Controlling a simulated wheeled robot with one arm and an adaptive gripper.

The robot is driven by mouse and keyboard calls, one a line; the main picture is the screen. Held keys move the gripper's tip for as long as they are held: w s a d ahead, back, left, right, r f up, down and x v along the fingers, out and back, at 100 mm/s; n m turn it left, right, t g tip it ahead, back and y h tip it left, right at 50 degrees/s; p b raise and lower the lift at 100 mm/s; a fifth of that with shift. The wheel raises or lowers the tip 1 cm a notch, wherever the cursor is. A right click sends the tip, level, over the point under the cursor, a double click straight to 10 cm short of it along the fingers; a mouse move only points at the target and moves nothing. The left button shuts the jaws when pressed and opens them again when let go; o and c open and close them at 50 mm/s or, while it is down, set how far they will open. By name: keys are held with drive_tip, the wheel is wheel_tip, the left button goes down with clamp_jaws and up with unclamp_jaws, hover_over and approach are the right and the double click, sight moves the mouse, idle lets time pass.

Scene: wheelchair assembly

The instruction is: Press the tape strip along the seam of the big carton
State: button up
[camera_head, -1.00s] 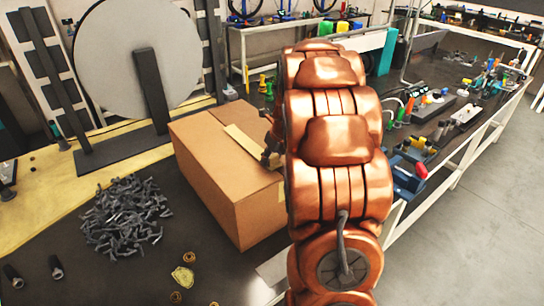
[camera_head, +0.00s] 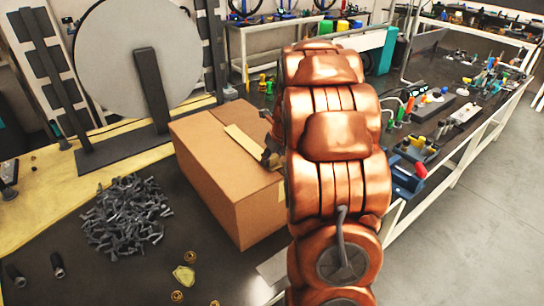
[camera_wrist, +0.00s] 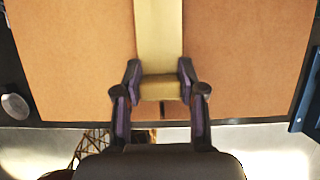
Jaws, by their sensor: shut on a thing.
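The big carton (camera_head: 205,145) stands closed on the dark bench top, left of my copper arm in the head view. The tape strip (camera_head: 240,139) is pale tan and lies along the middle of its top. In the wrist view the strip (camera_wrist: 158,35) runs from the top edge down to my gripper, over the brown carton top (camera_wrist: 75,60). My gripper (camera_wrist: 160,85) is shut on the strip's near end, with one dark finger on each side. A short dark seam line shows below the held end. In the head view my gripper (camera_head: 270,153) is partly hidden by my arm.
A pile of grey metal parts (camera_head: 126,214) lies left of the carton. Small brass rings and a yellowish piece (camera_head: 184,276) lie in front. A large grey disc (camera_head: 137,55) stands behind. A second bench with tools (camera_head: 440,110) is at right.

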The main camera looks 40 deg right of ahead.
drive_tip(key=shift+f, duration=0.25)
drive_tip(key=o, duration=1.1)
drive_tip(key=v, duration=1.2)
